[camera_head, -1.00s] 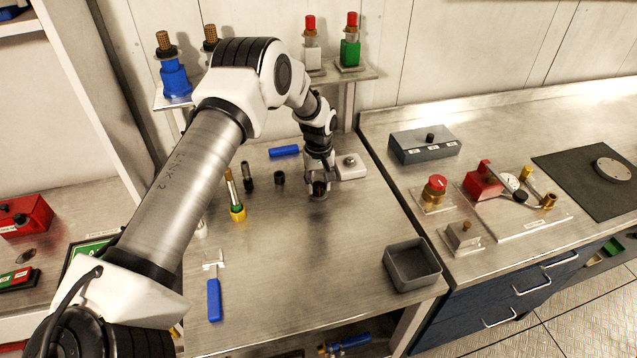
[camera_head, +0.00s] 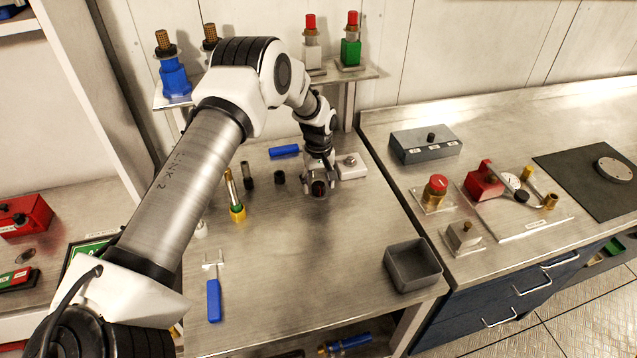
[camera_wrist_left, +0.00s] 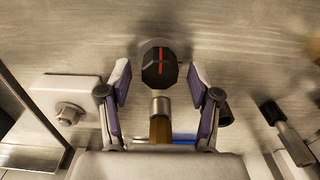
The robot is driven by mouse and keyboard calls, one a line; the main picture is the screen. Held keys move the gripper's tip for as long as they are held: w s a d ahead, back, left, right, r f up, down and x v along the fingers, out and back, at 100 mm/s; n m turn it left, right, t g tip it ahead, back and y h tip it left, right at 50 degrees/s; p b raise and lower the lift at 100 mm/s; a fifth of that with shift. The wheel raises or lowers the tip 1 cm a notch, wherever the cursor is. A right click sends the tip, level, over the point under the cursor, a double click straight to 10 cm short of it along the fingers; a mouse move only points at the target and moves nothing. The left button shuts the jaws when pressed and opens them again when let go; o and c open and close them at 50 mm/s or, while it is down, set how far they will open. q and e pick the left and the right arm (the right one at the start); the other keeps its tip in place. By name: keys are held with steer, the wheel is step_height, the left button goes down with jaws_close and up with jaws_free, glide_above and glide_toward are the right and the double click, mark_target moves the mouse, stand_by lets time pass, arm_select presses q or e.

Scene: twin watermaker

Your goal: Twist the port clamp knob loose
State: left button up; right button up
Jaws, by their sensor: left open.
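A dark faceted knob with a red line across its face (camera_wrist_left: 158,68) shows in the left wrist view, with a metal collar and a brown-gold piece below it. I take it to be the port clamp knob. In the head view it is a small dark shape (camera_head: 318,188) at my left gripper's tips. My left gripper (camera_wrist_left: 158,78) is open, one finger on each side of the knob, with a gap visible on both sides. In the head view this gripper (camera_head: 319,182) points down over the bench. My right gripper is not in view.
A grey bin (camera_head: 412,266) is at front right. The bench's front middle is clear.

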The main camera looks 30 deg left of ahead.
mark_target(318, 185)
arm_select(q)
step_height(318, 185, up, 12)
stand_by(0.3)
steer(key=shift+f, duration=0.1)
